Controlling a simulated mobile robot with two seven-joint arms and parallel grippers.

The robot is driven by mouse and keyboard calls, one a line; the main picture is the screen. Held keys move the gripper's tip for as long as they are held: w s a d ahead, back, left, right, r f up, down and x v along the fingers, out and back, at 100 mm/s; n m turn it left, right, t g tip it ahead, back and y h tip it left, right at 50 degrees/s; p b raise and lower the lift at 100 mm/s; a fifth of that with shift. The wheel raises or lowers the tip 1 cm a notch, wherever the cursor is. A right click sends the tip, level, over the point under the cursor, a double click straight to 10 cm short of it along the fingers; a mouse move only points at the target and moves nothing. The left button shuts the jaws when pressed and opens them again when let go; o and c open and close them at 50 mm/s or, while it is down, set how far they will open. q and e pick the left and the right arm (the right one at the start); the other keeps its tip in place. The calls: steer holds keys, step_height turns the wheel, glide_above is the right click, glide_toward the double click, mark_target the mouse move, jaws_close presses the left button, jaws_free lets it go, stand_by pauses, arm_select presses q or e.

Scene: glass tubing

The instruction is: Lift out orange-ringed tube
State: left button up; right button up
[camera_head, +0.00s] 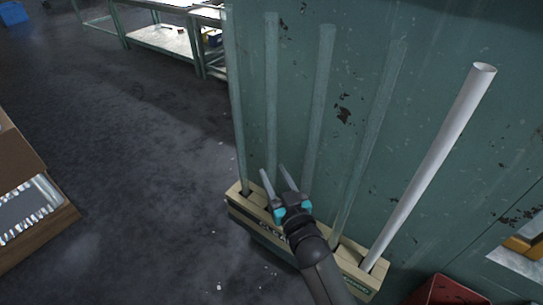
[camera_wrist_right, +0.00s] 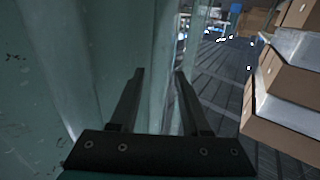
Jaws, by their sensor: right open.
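Several tall clear glass tubes and one opaque white tube (camera_head: 430,165) stand in a wooden rack (camera_head: 348,262) against a green wall. I see no orange ring on any tube. My right gripper (camera_head: 274,170) is open, low in front of the rack, its fingers pointing up. In the head view its fingertips overlap the lower part of the second glass tube from the left (camera_head: 271,90). In the wrist view the open fingers (camera_wrist_right: 158,73) have pale see-through glass behind and between them. I cannot tell whether a tube is between the fingers. My left gripper is not in view.
Open dark floor (camera_head: 130,150) lies left of the rack. A brown box (camera_head: 20,200) stands at the left edge. A metal bench (camera_head: 165,40) is at the back. A red bin (camera_head: 450,291) is at the lower right. Stacked cartons (camera_wrist_right: 285,85) show in the wrist view.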

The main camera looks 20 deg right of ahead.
steer(key=shift+w, duration=0.2)
steer(key=shift+c, duration=0.2)
jaws_close()
